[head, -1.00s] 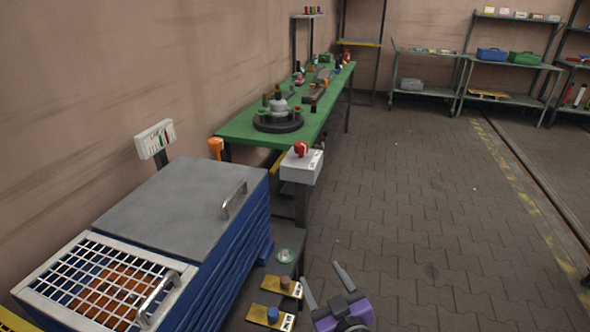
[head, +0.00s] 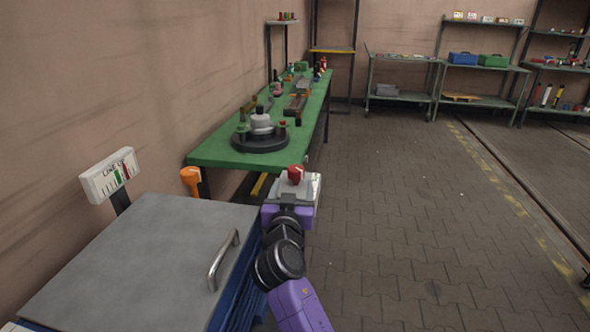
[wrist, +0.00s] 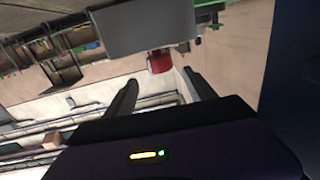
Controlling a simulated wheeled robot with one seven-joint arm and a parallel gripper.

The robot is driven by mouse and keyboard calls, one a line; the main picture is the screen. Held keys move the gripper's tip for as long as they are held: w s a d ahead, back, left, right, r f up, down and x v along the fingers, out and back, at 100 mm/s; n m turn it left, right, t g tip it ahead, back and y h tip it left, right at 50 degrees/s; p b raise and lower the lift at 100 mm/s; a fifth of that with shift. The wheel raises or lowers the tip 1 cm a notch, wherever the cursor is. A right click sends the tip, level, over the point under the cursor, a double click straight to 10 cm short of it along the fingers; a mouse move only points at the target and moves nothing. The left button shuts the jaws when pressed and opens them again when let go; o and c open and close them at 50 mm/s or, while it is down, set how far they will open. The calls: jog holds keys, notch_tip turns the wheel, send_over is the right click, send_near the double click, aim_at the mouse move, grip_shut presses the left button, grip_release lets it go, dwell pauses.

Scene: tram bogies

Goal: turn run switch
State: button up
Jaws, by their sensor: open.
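The run switch looks to be the red knob (head: 295,174) on top of a light grey box (head: 311,187) by the near end of the green bench. In the wrist view, which is turned over, the red knob (wrist: 160,62) juts from the grey box (wrist: 140,28). My gripper (wrist: 160,78) is open, its two dark fingers reaching toward the knob, one on either side of it in the picture. I cannot tell whether they touch it. In the head view my purple gripper (head: 288,210) is just in front of the box, its fingertips hard to make out.
A blue cabinet with a grey lid (head: 140,265) and bar handle (head: 222,260) stands at the left. An orange-topped post (head: 191,180) and a gauge panel (head: 109,175) are near the wall. The green bench (head: 215,150) lies beyond. The paved floor (head: 410,210) at right is clear.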

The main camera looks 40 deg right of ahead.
aim_at(295, 174)
jog(key=x, duration=0.8)
jog(key=shift+w+d, duration=0.2)
jog(key=shift+w, duration=0.1)
jog(key=shift+c, duration=0.2)
jog(key=c, duration=1.3)
jog(key=shift+p, duration=0.3)
